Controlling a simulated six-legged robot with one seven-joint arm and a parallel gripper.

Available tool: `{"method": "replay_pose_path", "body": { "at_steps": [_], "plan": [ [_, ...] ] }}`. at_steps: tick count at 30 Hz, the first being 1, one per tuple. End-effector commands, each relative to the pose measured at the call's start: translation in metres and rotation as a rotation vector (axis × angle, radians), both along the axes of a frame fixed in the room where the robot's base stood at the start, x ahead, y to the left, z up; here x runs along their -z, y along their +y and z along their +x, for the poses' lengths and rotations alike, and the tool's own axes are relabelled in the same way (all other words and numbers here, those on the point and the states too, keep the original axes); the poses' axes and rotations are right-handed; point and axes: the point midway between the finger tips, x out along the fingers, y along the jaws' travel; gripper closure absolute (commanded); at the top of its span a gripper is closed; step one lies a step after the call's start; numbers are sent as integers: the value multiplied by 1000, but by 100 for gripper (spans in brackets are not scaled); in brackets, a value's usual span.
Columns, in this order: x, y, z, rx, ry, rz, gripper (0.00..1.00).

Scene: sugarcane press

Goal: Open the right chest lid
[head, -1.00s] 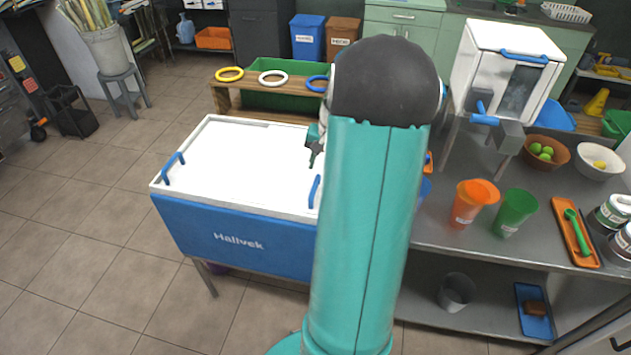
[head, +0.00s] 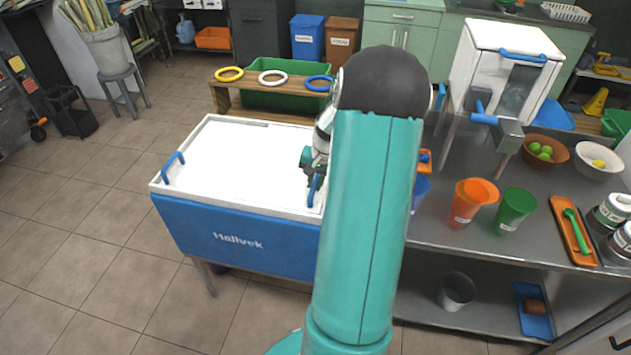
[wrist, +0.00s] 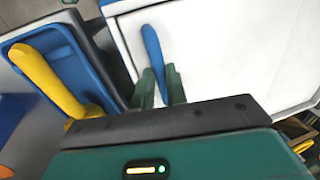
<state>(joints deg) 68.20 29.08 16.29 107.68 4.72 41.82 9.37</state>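The white-topped blue chest (head: 235,238) stands left of my arm, with flat white lids. The right lid (head: 285,150) lies flat and shut, partly hidden by my arm. Its blue bar handle (head: 312,192) is at the front right edge; it also shows in the wrist view (wrist: 152,45). My gripper (head: 312,172) is down at this handle. In the wrist view its two green fingers (wrist: 160,85) stand either side of the handle, close to it. Whether they press on it cannot be told. The other blue handle (head: 173,168) is on the left side.
A wooden rack with yellow, white and blue rings (head: 273,77) stands behind the chest. A steel table (head: 455,235) to the right bears an orange cup (head: 473,203), a green cup (head: 514,210), bowls and a press (head: 500,75).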

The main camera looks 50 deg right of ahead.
Motion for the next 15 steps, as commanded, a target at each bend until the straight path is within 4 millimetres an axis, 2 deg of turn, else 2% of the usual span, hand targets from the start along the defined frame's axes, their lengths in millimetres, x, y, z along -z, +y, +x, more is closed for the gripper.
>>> {"method": "replay_pose_path", "body": {
  "at_steps": [8, 11, 15],
  "plan": [
    [-1, 2, 3, -2, 0, 0, 100],
    [-1, 5, 12, -4, 0, -1, 100],
    [-1, 15, 34, -8, -2, -2, 100]
  ]
}}
